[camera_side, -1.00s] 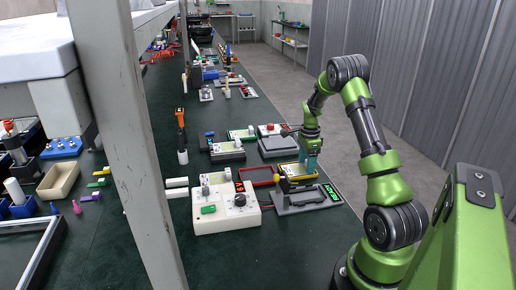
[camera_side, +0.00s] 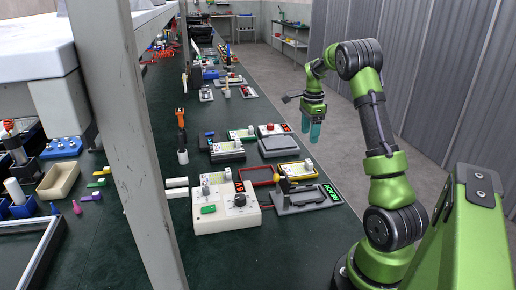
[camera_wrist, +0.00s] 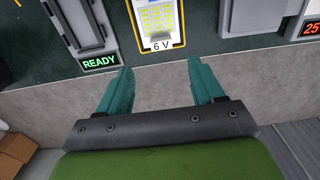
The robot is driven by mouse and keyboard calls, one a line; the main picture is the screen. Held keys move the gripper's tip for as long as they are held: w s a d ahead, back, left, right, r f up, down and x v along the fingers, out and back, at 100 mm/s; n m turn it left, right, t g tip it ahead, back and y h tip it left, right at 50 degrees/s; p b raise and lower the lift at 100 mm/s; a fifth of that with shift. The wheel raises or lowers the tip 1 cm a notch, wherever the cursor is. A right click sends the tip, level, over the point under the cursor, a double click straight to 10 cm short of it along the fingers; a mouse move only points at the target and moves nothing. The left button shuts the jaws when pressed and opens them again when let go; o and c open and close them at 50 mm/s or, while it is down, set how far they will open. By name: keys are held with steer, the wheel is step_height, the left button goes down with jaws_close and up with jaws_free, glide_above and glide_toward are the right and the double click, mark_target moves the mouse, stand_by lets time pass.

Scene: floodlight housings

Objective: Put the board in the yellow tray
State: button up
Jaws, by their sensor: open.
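The yellow tray (camera_side: 290,165) lies on the bench behind the grey fixture. In the wrist view its yellow rim (camera_wrist: 182,28) is cut by the top edge, with a "6 V" label at its near end. A pale board with yellow cells (camera_wrist: 156,14) and a grey block at its near end appears to lie inside the rim. Whether it is fully seated I cannot tell. My gripper (camera_side: 311,134) is above the bench edge, clear of the tray, its teal fingers pointing down. In the wrist view my gripper (camera_wrist: 162,86) is open, with nothing between the fingers.
A grey fixture (camera_side: 307,202) with a green READY display stands in front of the tray. An empty red-rimmed tray (camera_side: 258,176) lies to the left, and a cream control box (camera_side: 226,208) is nearer. A grey closed-looking box (camera_side: 279,147) stands behind. Free space lies beyond the bench edge.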

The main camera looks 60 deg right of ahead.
steer(key=w+a+r+n+t, duration=0.15)
steer(key=a+r+n, duration=0.35)
steer(key=a, duration=0.5)
steer(key=w+a+r+n+t, duration=0.15)
steer(key=a+r+n, duration=0.35)
steer(key=a, duration=0.5)
steer(key=s+a+n+t, duration=0.1)
steer(key=s+a+n, duration=0.2)
steer(key=a, duration=0.3)
steer(key=s+a+n+t+y, duration=0.1)
steer(key=s+a+n, duration=0.3)
steer(key=a, duration=0.3)
steer(key=s+a+n+t+y, duration=0.1)
steer(key=s+a+n+t, duration=0.1)
steer(key=s+a+n, duration=0.2)
steer(key=shift+a+r+n, duration=0.35)
steer(key=shift+a+n, duration=0.55)
steer(key=shift+a, duration=0.35)
